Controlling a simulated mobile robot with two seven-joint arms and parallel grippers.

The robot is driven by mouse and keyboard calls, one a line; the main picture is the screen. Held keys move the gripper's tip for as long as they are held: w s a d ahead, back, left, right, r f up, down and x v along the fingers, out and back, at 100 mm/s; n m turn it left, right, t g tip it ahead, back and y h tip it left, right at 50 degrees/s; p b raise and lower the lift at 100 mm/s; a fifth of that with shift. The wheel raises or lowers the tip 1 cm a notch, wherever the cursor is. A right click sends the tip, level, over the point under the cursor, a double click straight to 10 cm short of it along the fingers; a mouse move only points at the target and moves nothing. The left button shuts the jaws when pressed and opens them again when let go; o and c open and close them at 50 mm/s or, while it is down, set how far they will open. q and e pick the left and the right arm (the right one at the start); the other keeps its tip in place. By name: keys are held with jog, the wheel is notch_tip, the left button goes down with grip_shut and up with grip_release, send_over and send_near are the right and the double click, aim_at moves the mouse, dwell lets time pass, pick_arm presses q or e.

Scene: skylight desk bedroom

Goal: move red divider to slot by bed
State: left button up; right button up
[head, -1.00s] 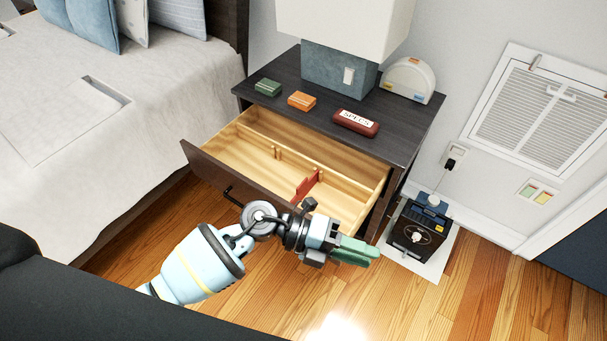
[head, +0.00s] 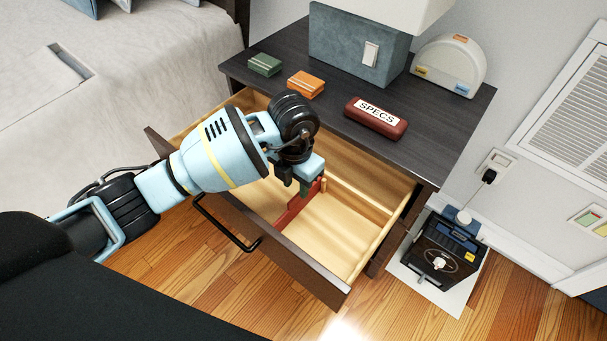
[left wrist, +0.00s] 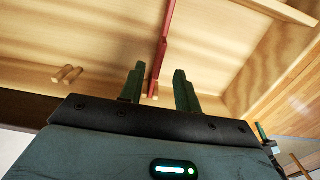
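The red divider (head: 298,206) stands upright across the open wooden drawer (head: 345,238), around the middle of its length. My left gripper (head: 306,186) is over the drawer at the divider. In the left wrist view, its two green fingers (left wrist: 159,88) are apart, with the red divider (left wrist: 163,42) running up from between them. I see no finger clearly touching it. A pair of wooden pegs (left wrist: 67,74) sticks out to the left of the fingers, with no divider between them. In the head view my arm hides the bed-side part of the drawer. My right gripper is not in view.
The dark nightstand (head: 440,130) holds a green box (head: 264,65), an orange box (head: 306,84), a red-brown SPECS case (head: 376,118) and a lamp (head: 357,48). The bed (head: 130,75) is on the left. A black device (head: 440,255) stands on the floor at right.

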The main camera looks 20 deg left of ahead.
aim_at(296, 196)
pick_arm(q)
jog(key=shift+w+f, duration=0.1)
jog(key=shift+f, duration=0.05)
jog(key=shift+s+f, duration=0.2)
jog(key=shift+f, duration=0.05)
notch_tip(296, 196, down, 6)
jog(key=shift+r+b, duration=0.15)
jog(key=shift+b, duration=0.45)
jog(key=shift+w+f, duration=0.1)
jog(key=shift+f, duration=0.6)
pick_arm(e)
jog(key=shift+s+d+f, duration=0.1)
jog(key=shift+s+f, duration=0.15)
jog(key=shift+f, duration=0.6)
pick_arm(q)
grip_shut()
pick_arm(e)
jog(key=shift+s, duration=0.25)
